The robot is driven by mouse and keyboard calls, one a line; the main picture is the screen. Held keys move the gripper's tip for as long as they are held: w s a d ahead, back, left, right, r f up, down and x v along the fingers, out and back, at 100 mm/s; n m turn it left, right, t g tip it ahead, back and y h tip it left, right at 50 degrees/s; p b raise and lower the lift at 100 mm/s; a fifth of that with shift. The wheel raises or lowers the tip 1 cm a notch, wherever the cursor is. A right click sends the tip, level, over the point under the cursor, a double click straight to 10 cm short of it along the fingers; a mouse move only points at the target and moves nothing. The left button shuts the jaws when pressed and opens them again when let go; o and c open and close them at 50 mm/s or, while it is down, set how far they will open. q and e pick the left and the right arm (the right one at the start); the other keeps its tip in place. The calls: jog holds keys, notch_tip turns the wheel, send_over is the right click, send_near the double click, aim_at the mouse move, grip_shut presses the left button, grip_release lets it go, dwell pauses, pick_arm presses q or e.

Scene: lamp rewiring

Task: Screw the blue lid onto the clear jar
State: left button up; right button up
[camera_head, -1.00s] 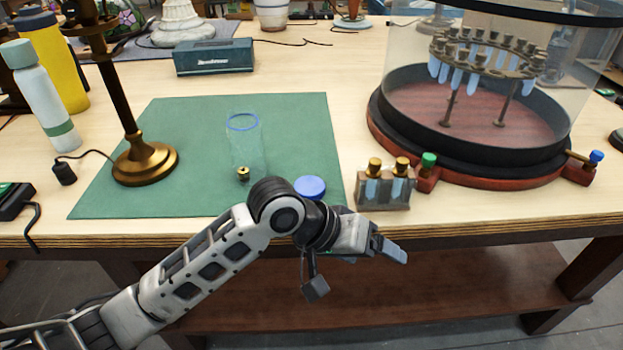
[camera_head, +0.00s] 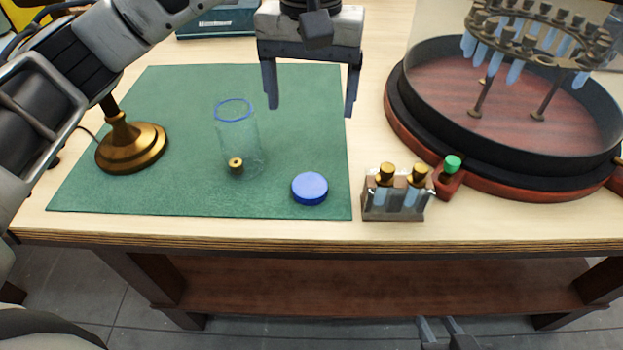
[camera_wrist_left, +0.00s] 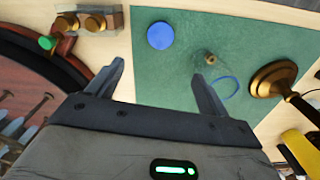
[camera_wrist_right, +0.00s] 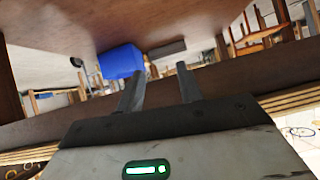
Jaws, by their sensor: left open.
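The blue lid (camera_head: 310,188) lies flat on the green mat near its front edge; it also shows in the left wrist view (camera_wrist_left: 160,36). The clear jar (camera_head: 240,135) stands upright on the mat to the left of the lid, with a blue ring around its open top. A small brass piece (camera_head: 236,163) shows through its lower part. My left gripper (camera_head: 311,110) is open and empty, above the mat behind the lid and right of the jar. My right gripper (camera_head: 440,322) is low, in front of the table; its fingers (camera_wrist_right: 160,70) are apart and empty.
A brass lamp base (camera_head: 132,147) stands left of the jar. A small holder with brass-capped vials (camera_head: 397,203) is right of the lid. A large round case (camera_head: 500,120) with a dark rim fills the right side. The green mat (camera_head: 180,90) is otherwise mostly clear.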

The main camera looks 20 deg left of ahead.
pick_arm(q)
jog(key=b, duration=0.2)
send_over(310, 184)
notch_tip(310, 184, down, 11)
jog(key=shift+w+d+r, duration=0.1)
jog(key=shift+w, duration=0.05)
jog(key=shift+f+b, duration=0.45)
jog(key=shift+f, duration=2.2)
jog(key=shift+c, duration=0.3)
jog(key=c, duration=1)
